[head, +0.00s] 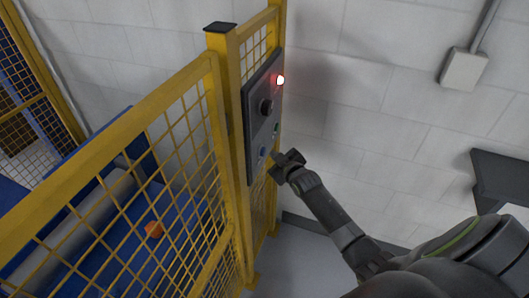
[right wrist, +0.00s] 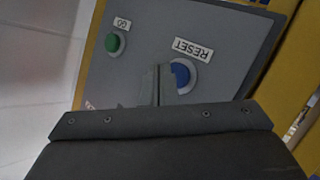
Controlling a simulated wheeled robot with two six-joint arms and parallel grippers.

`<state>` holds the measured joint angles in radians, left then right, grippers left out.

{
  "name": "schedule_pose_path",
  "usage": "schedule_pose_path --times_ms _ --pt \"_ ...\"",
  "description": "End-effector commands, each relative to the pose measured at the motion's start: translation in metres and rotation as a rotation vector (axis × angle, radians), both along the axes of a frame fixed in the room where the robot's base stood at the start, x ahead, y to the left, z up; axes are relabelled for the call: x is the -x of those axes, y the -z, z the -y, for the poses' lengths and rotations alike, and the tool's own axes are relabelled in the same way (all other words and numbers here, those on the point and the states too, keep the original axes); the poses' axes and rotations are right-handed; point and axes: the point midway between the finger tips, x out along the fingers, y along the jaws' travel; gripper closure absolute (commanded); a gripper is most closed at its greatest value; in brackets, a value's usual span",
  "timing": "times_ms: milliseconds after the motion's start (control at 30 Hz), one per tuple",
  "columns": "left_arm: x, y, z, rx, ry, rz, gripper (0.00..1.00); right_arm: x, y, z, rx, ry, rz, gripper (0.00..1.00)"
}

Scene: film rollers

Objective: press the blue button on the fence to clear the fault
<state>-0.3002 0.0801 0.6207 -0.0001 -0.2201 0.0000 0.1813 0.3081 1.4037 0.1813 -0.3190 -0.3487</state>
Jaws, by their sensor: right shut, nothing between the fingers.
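The grey control panel (head: 260,125) is fixed to the yellow fence post. Its blue button (head: 262,153) is low on the panel in the head view. In the right wrist view the blue button (right wrist: 181,75) sits beside a RESET label (right wrist: 191,49). My right gripper (head: 274,157) is shut and empty, just in front of the panel's lower part. In the right wrist view its fingertips (right wrist: 157,82) overlap the panel just left of the blue button. I cannot tell whether they touch the panel. My left gripper is not in view.
A green button (right wrist: 114,43) with a GO label is on the same panel. A black knob (head: 266,107) and a lit red lamp (head: 280,80) are higher up. Yellow mesh fence (head: 150,190) stands left, with an orange object (head: 154,229) behind it. A grey shelf (head: 503,175) is at right.

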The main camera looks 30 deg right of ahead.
Motion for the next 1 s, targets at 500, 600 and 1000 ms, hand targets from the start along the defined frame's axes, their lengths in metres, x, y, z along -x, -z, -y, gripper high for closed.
schedule_pose_path --times_ms 500,600,1000 --pt "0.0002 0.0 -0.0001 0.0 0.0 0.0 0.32 -0.0005 -0.0002 -0.0005 0.0 0.0 0.0 1.0" --pt "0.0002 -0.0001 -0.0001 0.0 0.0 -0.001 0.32 -0.0025 -0.0004 -0.0024 -0.001 0.0 0.001 1.0" --pt "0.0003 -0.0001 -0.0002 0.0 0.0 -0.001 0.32 -0.0065 -0.0001 -0.0057 0.0 0.0 0.0 1.0"
